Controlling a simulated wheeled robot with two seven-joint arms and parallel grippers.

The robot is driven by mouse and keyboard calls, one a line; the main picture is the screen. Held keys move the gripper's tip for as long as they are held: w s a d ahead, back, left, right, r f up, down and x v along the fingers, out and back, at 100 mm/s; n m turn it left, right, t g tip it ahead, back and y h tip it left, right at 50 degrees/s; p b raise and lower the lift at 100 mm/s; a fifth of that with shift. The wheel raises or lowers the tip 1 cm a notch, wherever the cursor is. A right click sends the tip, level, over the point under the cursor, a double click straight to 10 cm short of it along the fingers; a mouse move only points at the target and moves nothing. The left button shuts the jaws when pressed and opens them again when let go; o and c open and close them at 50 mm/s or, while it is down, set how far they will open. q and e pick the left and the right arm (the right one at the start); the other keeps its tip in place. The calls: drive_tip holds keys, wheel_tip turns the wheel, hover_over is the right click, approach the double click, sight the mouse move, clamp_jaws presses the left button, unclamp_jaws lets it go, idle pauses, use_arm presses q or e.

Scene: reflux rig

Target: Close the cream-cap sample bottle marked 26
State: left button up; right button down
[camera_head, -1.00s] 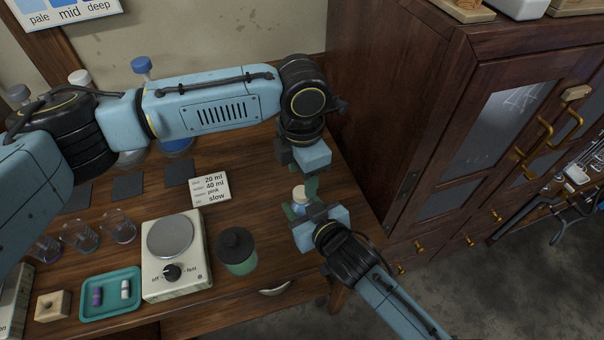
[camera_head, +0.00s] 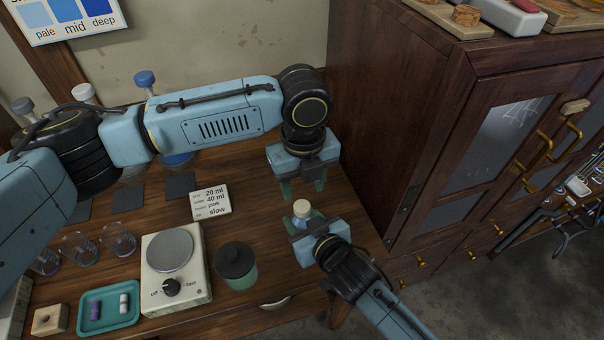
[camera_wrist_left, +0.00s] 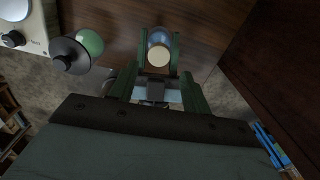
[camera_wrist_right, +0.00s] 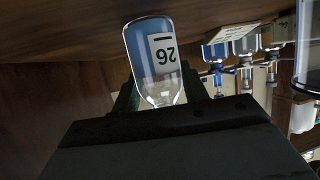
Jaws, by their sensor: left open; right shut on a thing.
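The sample bottle marked 26 (camera_wrist_right: 150,48) is clear glass with blue contents and a white label in the right wrist view. My right gripper (camera_head: 305,224) is shut on it over the right part of the table. Its cream cap (camera_head: 301,206) is at the bottle's top and also shows in the left wrist view (camera_wrist_left: 158,57). My left gripper (camera_head: 303,193) is open and just above the cap, with its fingers (camera_wrist_left: 160,40) on either side of it in the left wrist view. Whether the cap is tight, and whether the bottle touches the table, I cannot tell.
A green jar with a dark lid (camera_head: 236,262) and a hotplate (camera_head: 175,280) stand left of the bottle. A note card (camera_head: 211,202) lies behind them. A teal tray (camera_head: 108,326) is at front left. The dark cabinet (camera_head: 375,130) rises close on the right.

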use_arm(q)
drive_tip(key=n, duration=0.6)
drive_tip(key=shift+r, duration=0.15)
drive_tip(key=n, duration=0.5)
drive_tip(key=shift+r+n, duration=0.2)
drive_tip(key=shift+n, duration=0.1)
drive_tip(key=n, duration=0.5)
drive_tip(key=shift+r+n, duration=0.15)
drive_tip(key=shift+n, duration=0.15)
drive_tip(key=n, duration=0.3)
drive_tip(key=shift+r+n, duration=0.1)
drive_tip(key=shift+n, duration=0.2)
drive_tip(key=n, duration=0.3)
drive_tip(key=shift+r+n, duration=0.1)
drive_tip(key=shift+n, duration=0.3)
drive_tip(key=n, duration=0.5)
drive_tip(key=shift+r, duration=0.15)
drive_tip(key=n, duration=0.5)
drive_tip(key=shift+a+r+n, duration=0.1)
drive_tip(key=shift+r+n, duration=0.05)
drive_tip(key=shift+n, duration=0.25)
drive_tip(key=n, duration=0.4)
drive_tip(key=shift+r, duration=0.15)
